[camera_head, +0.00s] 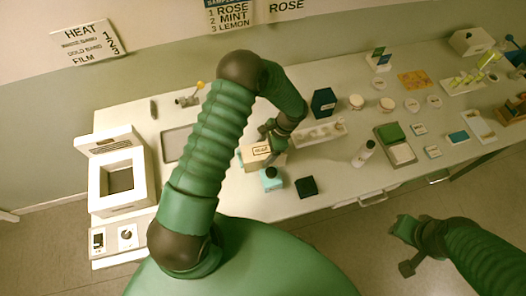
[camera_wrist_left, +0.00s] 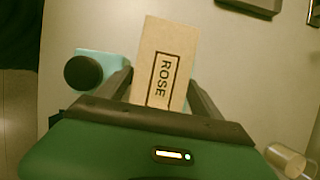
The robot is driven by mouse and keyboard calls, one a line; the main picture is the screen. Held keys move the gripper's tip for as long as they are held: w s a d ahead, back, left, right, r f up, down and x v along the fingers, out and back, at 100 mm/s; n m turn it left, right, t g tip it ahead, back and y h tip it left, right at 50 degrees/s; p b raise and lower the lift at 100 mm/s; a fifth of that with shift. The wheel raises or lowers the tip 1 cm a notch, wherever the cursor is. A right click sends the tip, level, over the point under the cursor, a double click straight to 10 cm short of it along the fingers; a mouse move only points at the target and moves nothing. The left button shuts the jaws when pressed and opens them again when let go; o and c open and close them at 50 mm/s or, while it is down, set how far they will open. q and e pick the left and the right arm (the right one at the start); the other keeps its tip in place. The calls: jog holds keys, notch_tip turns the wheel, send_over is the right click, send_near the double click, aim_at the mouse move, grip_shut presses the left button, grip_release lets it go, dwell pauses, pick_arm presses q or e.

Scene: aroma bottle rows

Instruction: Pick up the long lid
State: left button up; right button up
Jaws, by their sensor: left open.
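A long tan piece labelled ROSE (camera_head: 257,152) lies on the table below my left gripper (camera_head: 270,133). I take it for the long lid, but cannot tell whether it is a separate lid or the top of a box. In the left wrist view the tan piece (camera_wrist_left: 168,52) shows its ROSE label, with one finger of my open left gripper (camera_wrist_left: 161,85) on each side. Its near end is hidden by the gripper body. I cannot tell whether the fingers touch it. My right gripper (camera_head: 407,245) hangs off the table's front edge, and its jaws are unclear.
A teal bottle with a dark round cap (camera_wrist_left: 84,72) stands close left of the tan piece, and also shows in the head view (camera_head: 271,180). A white rack (camera_head: 320,134) and a dark blue box (camera_head: 323,102) stand to the right.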

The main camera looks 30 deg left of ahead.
pick_arm(q)
jog(key=shift+a+f, duration=0.2)
jog(key=shift+f, duration=0.3)
jog(key=shift+a+f, duration=0.15)
jog(key=shift+f, duration=0.35)
jog(key=shift+s+d+r, duration=0.2)
jog(key=shift+d, duration=0.05)
jog(key=c, duration=0.8)
jog(key=shift+w, duration=0.1)
jog(key=c, duration=0.4)
jog(key=shift+a, duration=0.1)
